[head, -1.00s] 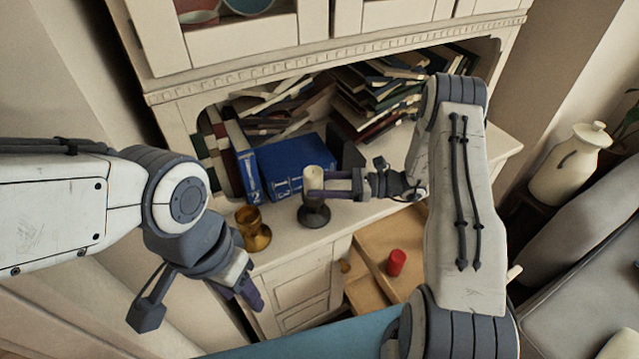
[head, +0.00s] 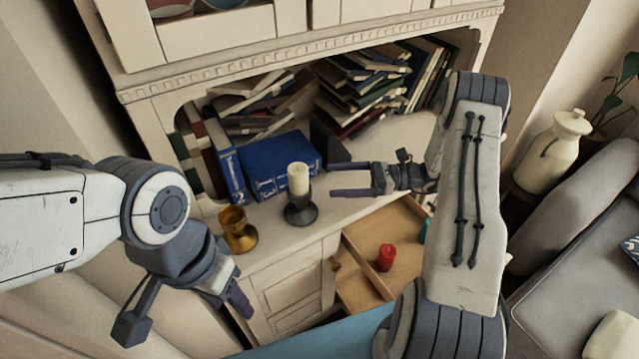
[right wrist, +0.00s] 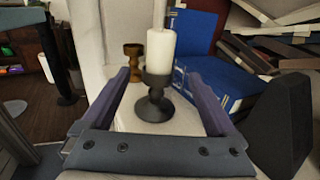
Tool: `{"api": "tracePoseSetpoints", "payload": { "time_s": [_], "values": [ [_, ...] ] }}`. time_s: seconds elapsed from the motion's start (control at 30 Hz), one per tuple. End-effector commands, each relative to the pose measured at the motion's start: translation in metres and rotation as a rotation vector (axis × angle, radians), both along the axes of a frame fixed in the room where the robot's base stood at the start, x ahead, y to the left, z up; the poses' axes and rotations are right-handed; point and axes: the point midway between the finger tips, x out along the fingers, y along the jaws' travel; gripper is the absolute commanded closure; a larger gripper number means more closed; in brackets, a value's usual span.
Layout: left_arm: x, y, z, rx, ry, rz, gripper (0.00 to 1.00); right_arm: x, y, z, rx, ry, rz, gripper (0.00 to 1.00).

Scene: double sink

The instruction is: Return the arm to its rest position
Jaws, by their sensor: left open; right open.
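My right gripper (head: 350,180) is open and empty, to the right of a white candle (head: 298,178) in a dark candle holder (head: 300,212) on the cabinet counter. A gap shows between its fingertips and the candle. In the right wrist view the candle (right wrist: 160,50) and its holder (right wrist: 155,105) stand upright ahead, between the two spread fingers (right wrist: 162,95). My left gripper (head: 235,302) hangs at the lower left, pointing down, in front of the cabinet and away from the counter objects. It is open.
A gold goblet (head: 238,232) stands left of the candle holder. Blue books (head: 280,165) and piled books (head: 365,90) fill the shelf behind. Below, an open drawer (head: 350,285) holds a red candle (head: 386,257). A cream jug (head: 553,150) stands at the right.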

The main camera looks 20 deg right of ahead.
Motion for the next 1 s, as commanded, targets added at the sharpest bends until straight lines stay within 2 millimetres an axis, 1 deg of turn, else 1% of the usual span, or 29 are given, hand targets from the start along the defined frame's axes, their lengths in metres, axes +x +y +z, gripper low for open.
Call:
{"api": "tracePoseSetpoints", "payload": {
  "time_s": [0.03, 0.1, 0.2, 0.73, 0.77, 0.87, 0.97, 1.0],
  "values": [
    [0.0, 0.0, -0.003, 0.0, 0.0, 0.0, 0.5, -0.002, -0.007, -0.002, -0.001, -0.002, -0.001, 0.07],
    [0.0, 0.0, -0.004, 0.0, 0.0, 0.0, 0.5, -0.003, -0.014, -0.001, -0.001, -0.002, -0.001, 0.07],
    [0.0, 0.0, -0.005, 0.0, 0.0, 0.0, 0.5, -0.005, -0.018, 0.0, -0.001, -0.001, 0.001, 0.07],
    [0.0, 0.0, -0.005, 0.0, 0.0, 0.0, 0.5, -0.006, -0.018, 0.001, -0.006, 0.0, 0.006, 0.07],
    [0.0, 0.0, -0.005, 0.0, 0.0, 0.0, 0.5, -0.006, -0.016, 0.001, -0.017, -0.001, 0.014, 0.07],
    [0.0, 0.0, -0.004, 0.0, 0.0, 0.0, 0.5, -0.015, 0.001, 0.003, -0.104, -0.004, 0.086, 0.07],
    [0.0, 0.0, -0.004, 0.0, 0.0, 0.0, 0.5, -0.037, 0.029, 0.002, -0.287, -0.026, 0.233, 0.07],
    [0.0, 0.0, -0.005, 0.0, 0.0, 0.0, 0.5, -0.049, 0.038, 0.001, -0.379, -0.046, 0.305, 0.07]
  ]
}}
